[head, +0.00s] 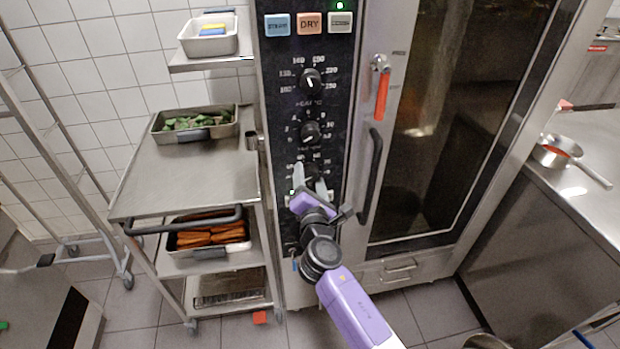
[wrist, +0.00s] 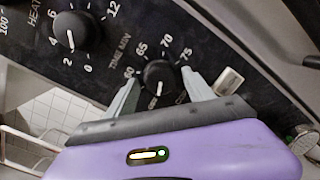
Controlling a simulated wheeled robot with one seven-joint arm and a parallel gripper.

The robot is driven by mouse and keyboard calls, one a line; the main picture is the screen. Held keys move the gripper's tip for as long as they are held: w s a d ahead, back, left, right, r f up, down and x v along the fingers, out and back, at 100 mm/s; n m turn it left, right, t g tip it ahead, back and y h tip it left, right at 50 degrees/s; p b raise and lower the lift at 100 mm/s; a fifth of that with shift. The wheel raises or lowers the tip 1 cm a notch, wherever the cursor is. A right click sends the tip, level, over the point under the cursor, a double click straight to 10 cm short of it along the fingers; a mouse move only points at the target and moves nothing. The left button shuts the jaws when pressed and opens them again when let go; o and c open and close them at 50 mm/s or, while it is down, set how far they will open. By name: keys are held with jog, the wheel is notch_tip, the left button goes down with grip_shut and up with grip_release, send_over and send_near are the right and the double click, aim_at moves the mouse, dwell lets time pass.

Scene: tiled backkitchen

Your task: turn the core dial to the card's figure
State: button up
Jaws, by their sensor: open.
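The core dial (wrist: 158,76) is a black round knob, lowest of three on the black panel, with 60, 65, 70 and 75 printed around it. Its white mark points toward the bottom of the wrist view; I cannot read a figure there. My gripper (wrist: 162,82) is open, with one finger on each side of this dial; I cannot tell whether either finger touches it. In the head view my gripper (head: 310,183) covers much of the dial (head: 313,172). I cannot make out a card with a figure in either view.
The time dial (head: 309,133) and heat dial (head: 311,82) sit above. An oven door handle (head: 371,178) and a red-orange lever (head: 382,95) are close on the right. A steel trolley (head: 185,185) with trays stands left; a counter (head: 590,150) is at right.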

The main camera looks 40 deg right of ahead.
jog(key=shift+c, duration=0.4)
jog(key=c, duration=1.2)
jog(key=shift+f, duration=0.1)
jog(key=shift+m, duration=0.3)
